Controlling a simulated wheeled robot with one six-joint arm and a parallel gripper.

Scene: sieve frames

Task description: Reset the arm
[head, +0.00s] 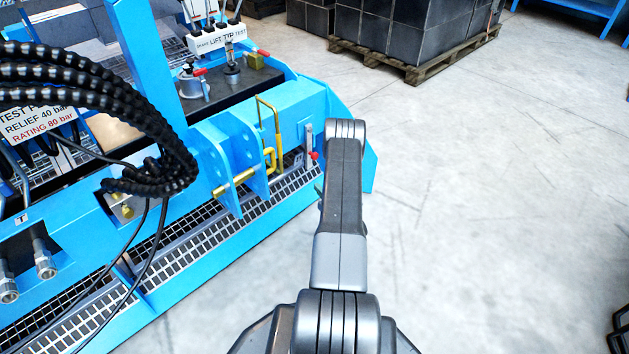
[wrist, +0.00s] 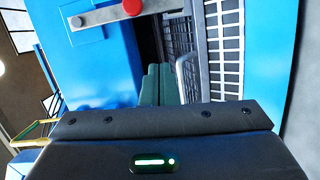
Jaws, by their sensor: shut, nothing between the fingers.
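My arm (head: 340,200) reaches forward over the right end of the blue machine (head: 305,105). My gripper (wrist: 158,85) shows in the wrist view as two dark green fingers side by side, shut with nothing between them. They point toward the dark gap beside the sieve's metal grating (wrist: 222,45). In the head view the gripper is mostly hidden behind my own arm. A lever with a red knob (wrist: 131,7) is close beyond the fingers in the wrist view. It also shows left of my arm in the head view (head: 313,155). I cannot tell whether the gripper touches anything.
A yellow bent pin (head: 268,130) and blue lugs (head: 222,155) stand left of my arm. Black hoses (head: 150,145) hang at the left. Dark crates on a pallet (head: 415,65) stand behind.

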